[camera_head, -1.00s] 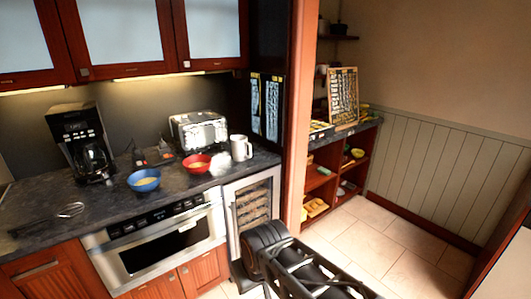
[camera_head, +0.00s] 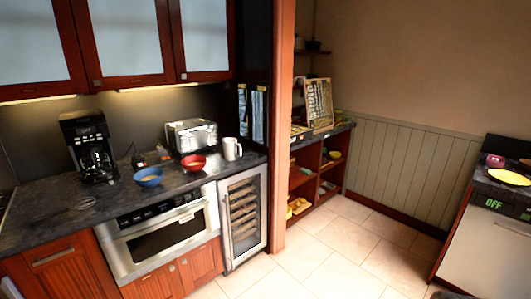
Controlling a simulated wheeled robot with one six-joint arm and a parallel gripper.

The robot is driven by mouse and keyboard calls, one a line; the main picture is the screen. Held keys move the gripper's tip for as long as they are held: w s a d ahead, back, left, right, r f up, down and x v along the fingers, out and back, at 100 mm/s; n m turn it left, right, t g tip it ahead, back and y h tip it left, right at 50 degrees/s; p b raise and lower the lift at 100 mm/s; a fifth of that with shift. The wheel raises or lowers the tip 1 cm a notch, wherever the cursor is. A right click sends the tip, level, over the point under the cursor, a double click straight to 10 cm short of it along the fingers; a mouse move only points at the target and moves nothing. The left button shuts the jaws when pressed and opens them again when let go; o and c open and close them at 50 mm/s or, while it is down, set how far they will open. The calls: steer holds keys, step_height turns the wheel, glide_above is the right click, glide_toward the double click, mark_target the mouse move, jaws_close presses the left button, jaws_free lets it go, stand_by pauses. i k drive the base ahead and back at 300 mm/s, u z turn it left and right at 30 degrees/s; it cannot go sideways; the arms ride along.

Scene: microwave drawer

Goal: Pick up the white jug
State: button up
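The white jug (camera_head: 232,149) stands upright on the dark countertop (camera_head: 52,201), near its right end. It is to the right of the red bowl (camera_head: 194,166) and the silver toaster (camera_head: 190,135). Its handle appears to face right. My gripper is not in view, and nothing hides the jug.
A blue bowl (camera_head: 147,178) and a black coffee maker (camera_head: 90,147) stand farther left. The microwave drawer (camera_head: 160,235) and wine cooler (camera_head: 243,217) below look shut. A wooden post (camera_head: 287,120) borders the counter. The tiled floor (camera_head: 330,252) is clear. Another counter with a yellow plate (camera_head: 509,177) is right.

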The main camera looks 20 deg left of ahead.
mark_target(230, 144)
steer(key=u, duration=0.1)
steer(key=i, duration=1.25)
steer(key=u, duration=0.7)
steer(key=i, duration=1.25)
steer(key=u, duration=1.7)
steer(key=i, duration=0.8)
steer(key=u, duration=0.75)
